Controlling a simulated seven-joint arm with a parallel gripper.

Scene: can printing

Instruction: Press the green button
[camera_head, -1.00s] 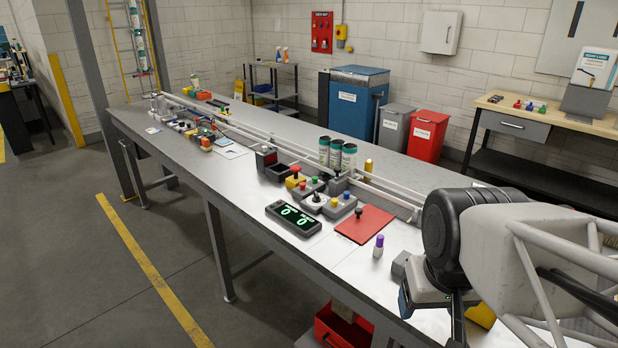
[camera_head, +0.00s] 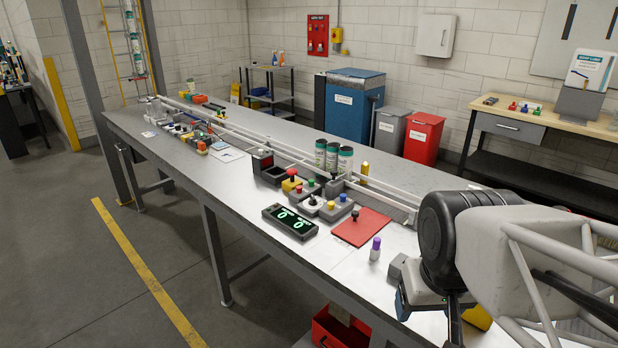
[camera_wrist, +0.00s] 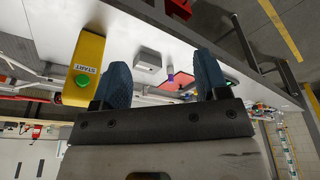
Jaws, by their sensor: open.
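A yellow box (camera_wrist: 84,60) with a white START label shows at the left of the wrist view. A green button (camera_wrist: 82,80) is at its end. My gripper (camera_wrist: 160,62) is open and empty, with two blue fingers apart. The yellow box lies just left of the left finger, not between the fingers. In the head view my arm covers most of the yellow box (camera_head: 478,318), and its green button is hidden there. Another, small green button (camera_head: 311,182) sits on a grey box among the controls mid-table.
A grey block (camera_wrist: 147,60), a purple-capped bottle (camera_head: 375,249) and a red pad (camera_head: 362,227) with a black-knobbed stamp lie nearby. Several cans (camera_head: 333,156) stand by the rail. The table's near edge is mostly clear.

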